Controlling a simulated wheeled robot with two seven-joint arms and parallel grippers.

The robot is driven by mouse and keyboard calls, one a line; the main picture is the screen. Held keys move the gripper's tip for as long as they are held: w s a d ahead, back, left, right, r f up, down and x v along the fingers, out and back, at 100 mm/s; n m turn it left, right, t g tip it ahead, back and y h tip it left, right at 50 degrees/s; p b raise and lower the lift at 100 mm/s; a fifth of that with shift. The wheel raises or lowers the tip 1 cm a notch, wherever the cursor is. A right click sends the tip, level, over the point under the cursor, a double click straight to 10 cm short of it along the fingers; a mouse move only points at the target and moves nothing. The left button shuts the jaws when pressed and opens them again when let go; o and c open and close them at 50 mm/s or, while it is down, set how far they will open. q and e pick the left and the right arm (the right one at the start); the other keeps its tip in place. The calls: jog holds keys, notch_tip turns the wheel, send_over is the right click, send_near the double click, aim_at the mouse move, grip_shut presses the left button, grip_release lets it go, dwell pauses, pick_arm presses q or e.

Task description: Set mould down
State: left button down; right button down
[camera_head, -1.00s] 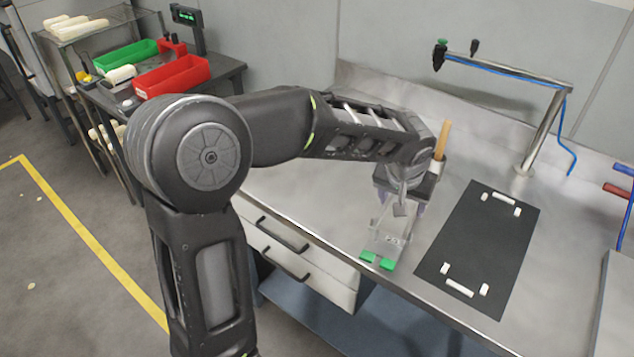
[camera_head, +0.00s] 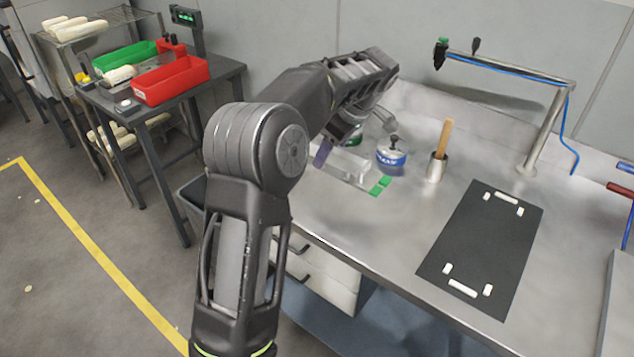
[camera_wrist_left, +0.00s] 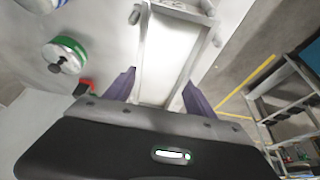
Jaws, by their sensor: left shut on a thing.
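The mould (camera_head: 345,165) is a pale grey, channel-like piece with two green end pads, at the back left of the steel bench in the head view. In the wrist view the mould (camera_wrist_left: 168,50) runs lengthwise away from between the purple fingers. My left gripper (camera_head: 336,150) is shut on it; in the head view one purple finger shows beside it and my arm hides the rest. The fingers also show in the wrist view (camera_wrist_left: 160,95). I cannot tell whether the mould touches the bench. My right gripper is not in view.
A blue-and-white tin (camera_head: 391,160) stands close right of the mould, and a metal cup (camera_head: 436,167) with a wooden handle beyond it. A green-rimmed tin (camera_wrist_left: 66,54) is near the gripper.

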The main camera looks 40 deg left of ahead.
aim_at(333, 162)
pick_arm(q)
jog(key=shift+f+p, duration=0.35)
jog(key=shift+f, duration=2.1)
jog(key=shift+f+p, duration=0.4)
jog(key=shift+f, duration=2.1)
jog(key=shift+f, duration=0.15)
jog(key=shift+c, duration=1.6)
grip_release()
jog(key=b+v, duration=0.1)
jog(key=v, duration=1.1)
jog(key=shift+d, duration=0.1)
